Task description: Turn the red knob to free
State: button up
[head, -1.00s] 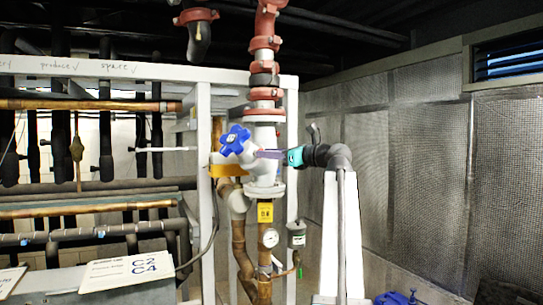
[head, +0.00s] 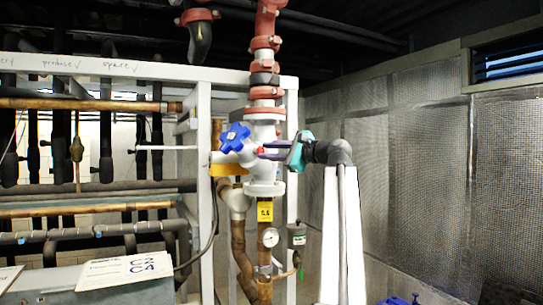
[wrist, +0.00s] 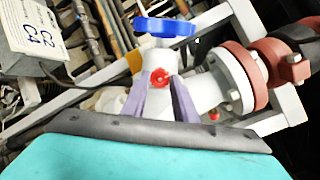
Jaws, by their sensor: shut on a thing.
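The small red knob (wrist: 158,79) sits on the white valve body (wrist: 158,103), below the blue handwheel (wrist: 165,26) in the wrist view. My gripper (wrist: 162,82) has its two purple fingers on either side of the knob and is shut on it. In the head view a bit of the red knob (head: 261,151) shows at the fingertips of my gripper (head: 265,151), which reaches in from the right. The blue handwheel (head: 235,137) is just left of it. The fingers hide part of the knob in the head view, and I cannot read its setting.
Red-clamped pipework (head: 265,92) rises above the valve, and a copper pipe with a gauge (head: 270,237) runs below. A white frame post (head: 204,150) and copper pipes stand to the left. A grey mesh wall (head: 420,180) is at the right.

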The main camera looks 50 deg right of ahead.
jog(key=shift+n, duration=0.3)
jog(key=o, duration=1.1)
jog(key=shift+c, duration=0.2)
jog(key=s+d+b, duration=0.1)
jog(key=s+b, duration=0.2)
jog(key=s, duration=1)
jog(key=shift+s+d, duration=0.2)
jog(key=shift+s, duration=0.2)
